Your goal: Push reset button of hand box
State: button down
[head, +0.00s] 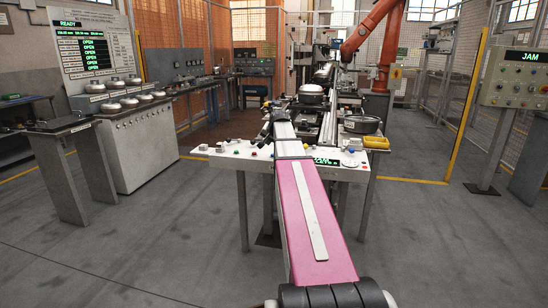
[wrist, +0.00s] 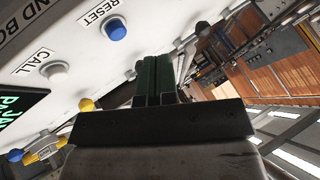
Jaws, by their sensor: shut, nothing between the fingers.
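The hand box is a white panel (head: 225,152) at the middle of the head view, partly covered by my arm. In the wrist view its face (wrist: 85,50) fills the upper left. The blue reset button (wrist: 116,30) sits below the printed word RESET. My gripper (wrist: 156,62) shows as two dark green fingers, shut together and empty. In the wrist picture the fingertips are below and right of the blue button, with a visible gap between them. I cannot tell the depth of that gap. In the head view I cannot make out the fingers clearly.
A white CALL button (wrist: 54,71) and a yellow button (wrist: 86,104) sit near the reset button. A green-lettered display (head: 326,161) is on the hand box. A conveyor line with compressor parts (head: 311,94) runs behind. A JAM panel (head: 524,57) stands at right.

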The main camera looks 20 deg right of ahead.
aim_at(273, 155)
jog(key=w+d+r+m+t, duration=0.1)
jog(key=d+r, duration=0.2)
jog(key=r, duration=0.2)
jog(key=shift+w, duration=0.1)
jog(key=shift+f, duration=4.35)
jog(key=shift+f, duration=0.15)
jog(key=shift+f, duration=0.25)
jog(key=shift+f, duration=0.5)
jog(key=shift+r, duration=0.9)
